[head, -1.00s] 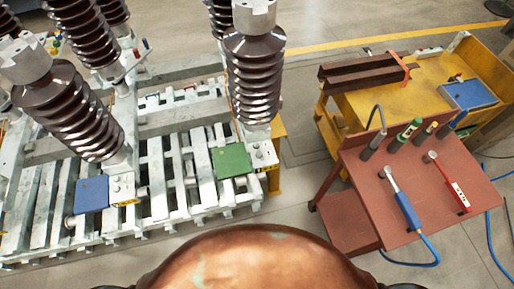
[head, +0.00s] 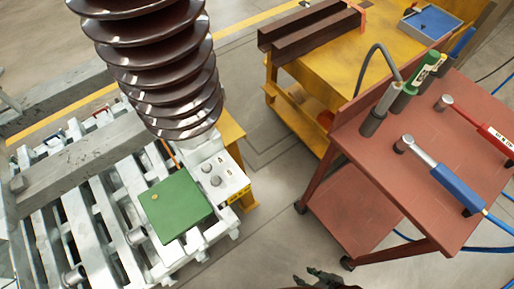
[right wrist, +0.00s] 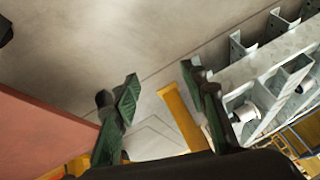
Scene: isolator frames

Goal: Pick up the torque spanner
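Two spanner-like tools with silver heads lie on the red cart top (head: 390,175) in the head view. One has a blue handle (head: 458,188) with a blue hose at its end. The other has a red handle (head: 495,138) with a white label and is cut off by the right edge. I cannot tell for sure which is the torque spanner. My right gripper (head: 322,278) shows at the bottom edge, left of the cart and away from both tools. In the right wrist view its green fingers (right wrist: 160,80) are apart and empty. My left gripper is out of view.
Upright tools with green (head: 412,80) and dark (head: 376,115) grips stand along the cart's far-left edge. A yellow bench (head: 385,60) with brown beams (head: 310,38) is behind. Left are a metal frame (head: 95,215), a green box (head: 175,205) and a ribbed brown insulator (head: 160,70).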

